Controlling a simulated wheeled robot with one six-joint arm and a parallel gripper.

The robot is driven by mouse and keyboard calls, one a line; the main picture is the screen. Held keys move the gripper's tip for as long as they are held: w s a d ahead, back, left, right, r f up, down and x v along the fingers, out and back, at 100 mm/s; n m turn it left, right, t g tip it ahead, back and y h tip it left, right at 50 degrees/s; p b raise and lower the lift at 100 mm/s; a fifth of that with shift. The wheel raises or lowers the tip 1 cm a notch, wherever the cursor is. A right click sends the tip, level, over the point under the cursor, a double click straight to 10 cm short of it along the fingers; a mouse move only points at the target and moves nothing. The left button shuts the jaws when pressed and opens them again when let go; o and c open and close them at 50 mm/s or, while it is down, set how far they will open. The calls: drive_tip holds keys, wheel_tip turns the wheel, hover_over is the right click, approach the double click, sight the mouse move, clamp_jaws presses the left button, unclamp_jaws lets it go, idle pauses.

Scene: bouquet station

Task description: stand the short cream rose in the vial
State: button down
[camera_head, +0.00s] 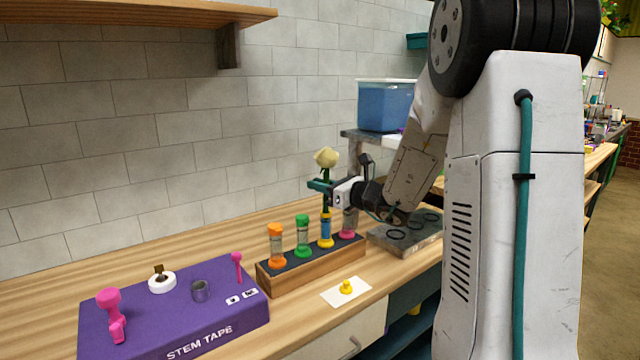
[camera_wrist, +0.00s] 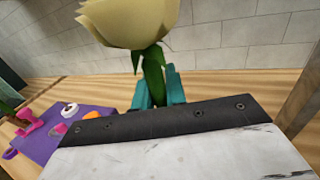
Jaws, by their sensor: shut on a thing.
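The cream rose (camera_head: 326,157) is upright, with a pale bloom and a dark green stem. My gripper (camera_head: 321,187) has teal fingers and is shut on the stem just below the bloom. In the wrist view the bloom (camera_wrist: 135,22) is close, and the stem stands between the fingers (camera_wrist: 158,90). The stem is right over the yellow vial (camera_head: 326,229), which stands in a wooden rack (camera_head: 300,278). I cannot tell whether the stem's lower end is inside the vial or above its mouth; the wrist view hides it.
Orange (camera_head: 277,246), green (camera_head: 302,237) and pink (camera_head: 348,226) vials share the rack. A small yellow piece (camera_head: 347,287) lies on a white card in front.

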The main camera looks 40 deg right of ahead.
drive_tip(key=shift+f, duration=0.3)
drive_tip(key=c, duration=0.8)
unclamp_jaws()
drive_tip(key=shift+s, duration=0.1)
drive_tip(key=v, duration=0.9)
idle(0.4)
idle(0.7)
